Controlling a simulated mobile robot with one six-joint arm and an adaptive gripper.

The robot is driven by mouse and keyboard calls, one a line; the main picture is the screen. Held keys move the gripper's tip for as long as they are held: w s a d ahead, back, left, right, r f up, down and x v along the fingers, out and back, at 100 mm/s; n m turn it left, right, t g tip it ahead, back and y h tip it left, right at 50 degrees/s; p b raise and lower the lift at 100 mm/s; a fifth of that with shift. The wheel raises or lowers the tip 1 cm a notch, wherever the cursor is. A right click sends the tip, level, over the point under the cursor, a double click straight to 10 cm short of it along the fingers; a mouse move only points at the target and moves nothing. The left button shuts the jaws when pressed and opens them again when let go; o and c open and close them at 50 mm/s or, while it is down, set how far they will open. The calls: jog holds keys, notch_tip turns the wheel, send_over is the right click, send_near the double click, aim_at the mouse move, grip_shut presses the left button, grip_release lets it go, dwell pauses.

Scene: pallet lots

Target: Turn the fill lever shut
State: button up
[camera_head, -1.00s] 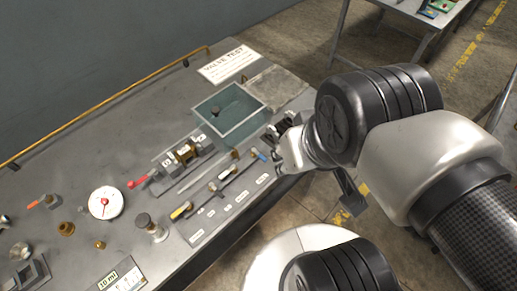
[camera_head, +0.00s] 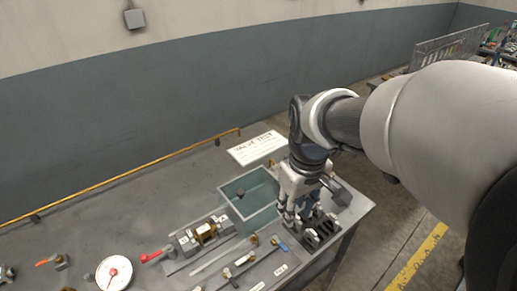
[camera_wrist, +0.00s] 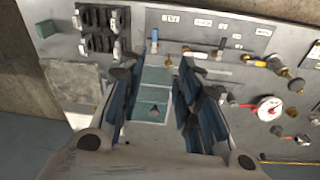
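The blue-handled lever (camera_head: 282,247) sits at the right end of the valve panel, near the bench's front edge. The blue handle (camera_wrist: 154,42) also shows in the wrist view, beside a label (camera_wrist: 171,18) that seems to read FILL, though it is blurred. My gripper (camera_head: 298,212) points down above the bench's right end, just behind the blue lever. In the wrist view its fingers (camera_wrist: 155,70) are spread, empty, apart from the lever.
A teal open tray (camera_head: 248,205) lies left of my gripper. A black rack (camera_head: 321,234) stands close at its right. A yellow rail (camera_head: 130,178) runs along the back.

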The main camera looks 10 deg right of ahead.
jog(key=n+g, duration=0.1)
jog(key=n, duration=0.1)
send_over(283, 247)
notch_tip(283, 247, down, 6)
notch_tip(283, 247, down, 18)
jog(key=b, duration=0.6)
jog(key=shift+d, duration=0.1)
jog(key=shift+r, duration=0.1)
grip_shut()
